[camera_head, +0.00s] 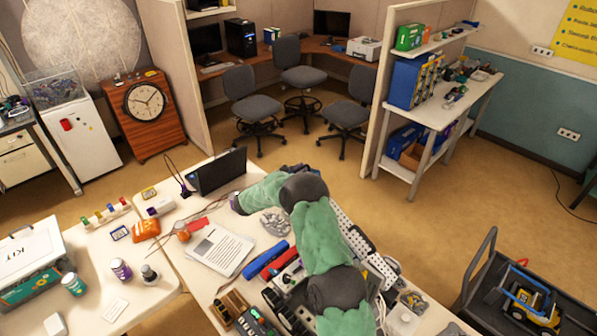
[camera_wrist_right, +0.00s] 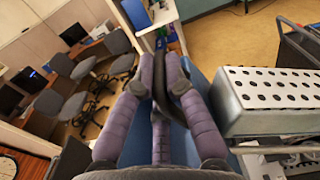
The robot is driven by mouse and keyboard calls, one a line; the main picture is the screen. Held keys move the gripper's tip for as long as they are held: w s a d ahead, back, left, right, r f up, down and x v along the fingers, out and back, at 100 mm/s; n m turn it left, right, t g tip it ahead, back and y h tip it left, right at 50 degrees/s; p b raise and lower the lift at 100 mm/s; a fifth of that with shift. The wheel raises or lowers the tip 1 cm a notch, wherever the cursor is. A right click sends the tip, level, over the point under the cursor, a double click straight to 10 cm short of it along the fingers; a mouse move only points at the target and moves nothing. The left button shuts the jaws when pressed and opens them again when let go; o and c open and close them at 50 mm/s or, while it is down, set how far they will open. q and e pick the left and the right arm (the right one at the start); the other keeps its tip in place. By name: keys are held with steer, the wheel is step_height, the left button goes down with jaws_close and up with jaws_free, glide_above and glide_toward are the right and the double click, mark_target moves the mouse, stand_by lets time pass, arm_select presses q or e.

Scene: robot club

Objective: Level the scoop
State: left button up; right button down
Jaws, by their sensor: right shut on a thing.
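A blue surface (camera_wrist_right: 138,148) shows behind the fingers. A perforated metal box (camera_wrist_right: 275,95) stands close to the right of the fingers. In the head view, my green-sleeved right arm reaches over the table and largely hides its gripper. I cannot pick out a scoop clearly. My left gripper is not in view.
The table holds a laptop (camera_head: 216,172), a printed sheet (camera_head: 220,250), a blue bar (camera_head: 265,260) and a red bar (camera_head: 280,263). Tools and parts crowd its near end. A dark cart with a yellow and blue toy vehicle (camera_head: 530,300) stands at right. Open floor lies beyond.

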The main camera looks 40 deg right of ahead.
steer(key=s+m+b, duration=0.1)
steer(key=m+b, duration=0.1)
steer(key=b, duration=0.2)
steer(key=s+m+b, duration=0.2)
steer(key=m+b, duration=0.1)
steer(key=b, duration=0.2)
steer(key=s+m+b, duration=0.1)
steer(key=m+b, duration=0.1)
steer(key=b, duration=0.2)
steer(key=shift+s+d+f, duration=0.15)
steer(key=shift+s+f, duration=0.05)
steer(key=shift+s, duration=0.1)
steer(key=shift+s+m+b, duration=0.4)
steer(key=shift+m+b, duration=0.6)
steer(key=shift+b, duration=0.35)
steer(key=c, duration=1.3)
jaws_free()
steer(key=shift+s, duration=0.1)
steer(key=shift+s+r, duration=0.1)
steer(key=shift+r, duration=0.05)
steer(key=shift+a, duration=0.35)
steer(key=a, duration=0.7)
steer(key=s+a, duration=0.1)
steer(key=a, duration=0.3)
steer(key=shift+a, duration=0.15)
